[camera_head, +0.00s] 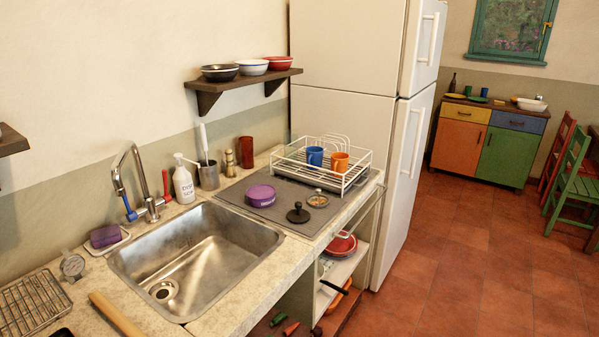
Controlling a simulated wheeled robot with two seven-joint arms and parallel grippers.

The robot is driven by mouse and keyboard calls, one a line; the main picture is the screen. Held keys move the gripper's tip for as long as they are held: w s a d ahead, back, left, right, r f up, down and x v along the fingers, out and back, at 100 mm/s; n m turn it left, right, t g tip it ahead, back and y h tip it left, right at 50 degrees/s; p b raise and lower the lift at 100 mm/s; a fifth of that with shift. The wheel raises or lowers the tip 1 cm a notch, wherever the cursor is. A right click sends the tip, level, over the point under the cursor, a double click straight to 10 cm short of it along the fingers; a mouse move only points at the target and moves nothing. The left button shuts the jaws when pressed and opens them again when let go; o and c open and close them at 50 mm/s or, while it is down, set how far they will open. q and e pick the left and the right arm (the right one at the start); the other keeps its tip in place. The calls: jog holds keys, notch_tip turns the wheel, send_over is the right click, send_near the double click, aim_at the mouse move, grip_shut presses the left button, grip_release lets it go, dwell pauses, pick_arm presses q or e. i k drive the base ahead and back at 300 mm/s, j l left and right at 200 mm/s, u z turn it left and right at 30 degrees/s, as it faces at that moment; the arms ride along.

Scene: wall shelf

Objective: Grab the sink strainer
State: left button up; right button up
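A small round metal piece that looks like the sink strainer (317,200) lies on the grey mat (235,196) to the right of the sink. A black round stopper with an upright knob (298,214) sits just in front and to its left. The steel sink (215,245) is empty, with a round drain fitting (162,291) in its floor; I cannot tell whether a separate strainer sits in it. Neither of my grippers shows in the head view.
A purple round tin (261,196) and a white dish rack (320,165) with blue and orange mugs share the mat. The faucet (130,175) and soap bottle (184,182) stand behind the sink. A shelf with bowls (240,83) hangs above. The fridge (345,130) stands right.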

aim_at(318, 200)
jog(key=i+l+u, duration=0.1)
jog(key=u, duration=1)
jog(key=l+u, duration=0.5)
jog(key=l, duration=0.35)
jog(key=l+u, duration=0.5)
jog(key=l, duration=0.3)
jog(key=k+l, duration=0.1)
jog(key=l, duration=0.4)
jog(key=k+l, duration=0.1)
jog(key=l, duration=0.45)
jog(key=k+l, duration=0.1)
jog(key=l, duration=0.4)
jog(key=u, duration=0.05)
